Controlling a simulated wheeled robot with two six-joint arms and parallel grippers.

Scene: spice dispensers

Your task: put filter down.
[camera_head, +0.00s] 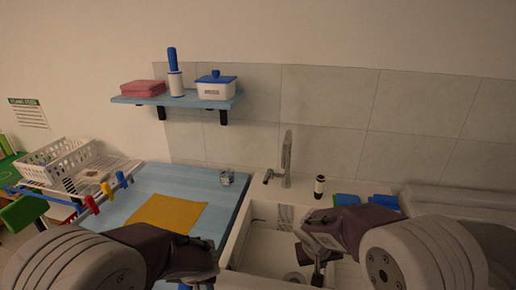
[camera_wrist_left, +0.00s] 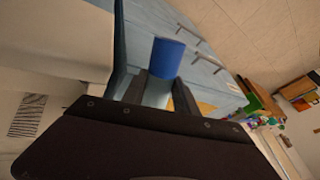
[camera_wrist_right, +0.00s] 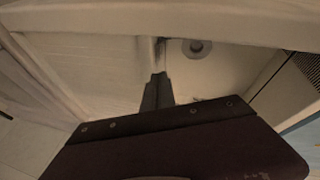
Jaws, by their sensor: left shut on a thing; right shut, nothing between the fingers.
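In the left wrist view a cylinder with a blue end (camera_wrist_left: 167,57) and a paler body is between the fingers of my left gripper (camera_wrist_left: 160,85); it may be the filter. My left gripper is shut on it, in front of the light-blue cabinet side with its handles. In the head view the left gripper is low at the counter's front edge and its fingertips are hard to make out. My right gripper (camera_head: 318,272) is shut and empty over the white sink (camera_head: 238,240). The right wrist view shows its closed fingers (camera_wrist_right: 157,88) near the sink drain (camera_wrist_right: 197,47).
A yellow cloth (camera_head: 167,213) and a small glass (camera_head: 226,178) are on the blue counter (camera_head: 185,180). A faucet (camera_head: 287,160) and a dark-capped bottle (camera_head: 319,187) stand behind the sink. A dish rack (camera_head: 65,165) is at left; a shelf (camera_head: 180,99) hangs above.

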